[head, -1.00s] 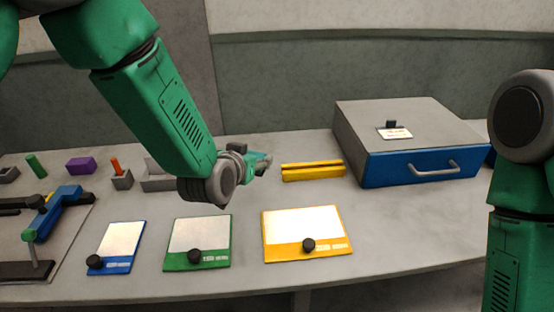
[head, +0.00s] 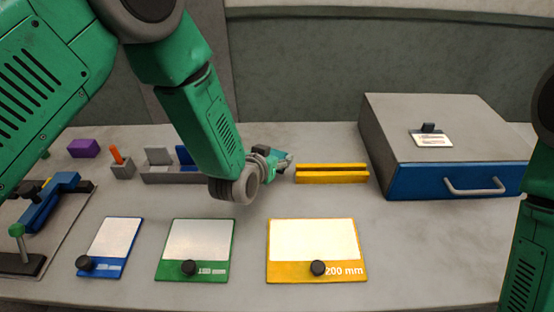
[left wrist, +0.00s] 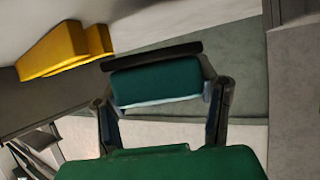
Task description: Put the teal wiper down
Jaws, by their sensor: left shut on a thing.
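My left gripper (head: 272,160) is shut on the teal wiper (head: 278,154), between the grey rack and the yellow slotted block. In the left wrist view the wiper (left wrist: 155,82) lies across between the two fingers (left wrist: 158,100), with a dark strip along its far edge. Whether the wiper touches the bench cannot be told. My right gripper is out of view; only part of my right arm shows at the right edge.
The yellow slotted block (head: 331,180) is just right of the gripper; the grey rack (head: 170,178) is left. Blue (head: 117,240), green (head: 200,240) and yellow (head: 312,240) boards lie in front. A grey box (head: 425,130) with a blue drawer (head: 455,182) stands right.

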